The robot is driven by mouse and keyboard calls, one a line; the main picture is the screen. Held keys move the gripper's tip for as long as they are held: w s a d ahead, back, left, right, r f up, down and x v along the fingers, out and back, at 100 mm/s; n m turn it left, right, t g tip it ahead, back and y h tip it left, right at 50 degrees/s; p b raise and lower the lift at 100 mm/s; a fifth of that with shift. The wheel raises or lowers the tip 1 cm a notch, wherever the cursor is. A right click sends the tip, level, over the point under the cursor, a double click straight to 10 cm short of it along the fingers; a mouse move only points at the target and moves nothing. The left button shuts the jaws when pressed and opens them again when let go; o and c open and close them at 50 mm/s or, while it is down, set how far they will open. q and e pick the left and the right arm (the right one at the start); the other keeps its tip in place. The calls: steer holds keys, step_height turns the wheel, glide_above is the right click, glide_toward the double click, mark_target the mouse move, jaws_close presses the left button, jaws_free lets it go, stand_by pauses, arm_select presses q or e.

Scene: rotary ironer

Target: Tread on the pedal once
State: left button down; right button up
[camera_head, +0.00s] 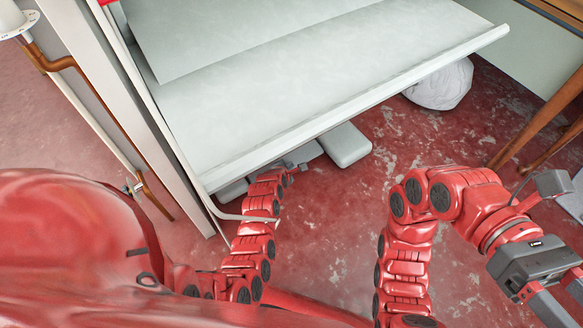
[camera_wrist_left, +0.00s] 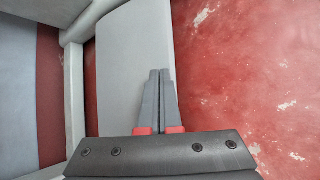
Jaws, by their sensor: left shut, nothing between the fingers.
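The pedal (camera_head: 345,145) is a light grey, rounded pad low over the floor, under the front edge of the ironer (camera_head: 290,105). It also shows as a long pale pad in the left wrist view (camera_wrist_left: 125,55). My left arm reaches in below the ironer's edge, and my left gripper (camera_head: 308,153) is beside the left end of the pedal, partly hidden. In the left wrist view its fingers (camera_wrist_left: 160,75) are together, empty, and overlap the pad. I cannot tell whether they touch it. My right gripper (camera_head: 560,296) is open and empty at the right, its tips cut off.
A white sack-like bundle (camera_head: 442,86) lies on the floor under the ironer's right end. A wooden-legged table (camera_head: 540,118) stands at the right. A pale upright post (camera_head: 125,95) and brown pipe are at the left. Red worn floor is open right of the pedal.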

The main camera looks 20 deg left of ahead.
arm_select(q)
steer(key=shift+a+f, duration=0.1)
steer(key=shift+f, duration=0.6)
stand_by(0.9)
